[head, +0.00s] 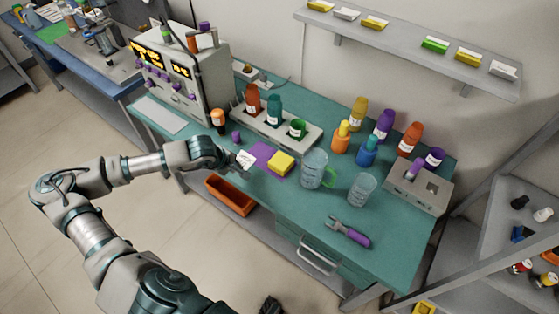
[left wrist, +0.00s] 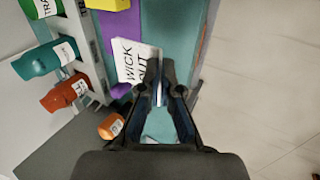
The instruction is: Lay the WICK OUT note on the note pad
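The white WICK OUT note (head: 245,159) is at the tip of my left gripper (head: 236,164), at the front left of the teal table. In the left wrist view the note (left wrist: 128,62) stands out beside the fingertips (left wrist: 166,72), its lettering readable. The fingers are nearly together, with a thin pale edge between them, and appear closed on the note's edge. A flat purple pad (head: 261,152) lies just right of the note; it also shows in the left wrist view (left wrist: 120,30), partly covered by the note. A yellow block (head: 281,163) sits at the pad's right side. My right gripper is not clearly visible.
A grey rack (head: 262,127) with bottles and a green cup stands behind the pad. An orange-brown bottle (head: 218,118) and a purple cap (head: 236,137) are nearby. A glass mug (head: 314,169), a beaker (head: 361,189) and a purple-handled tool (head: 348,232) stand or lie to the right.

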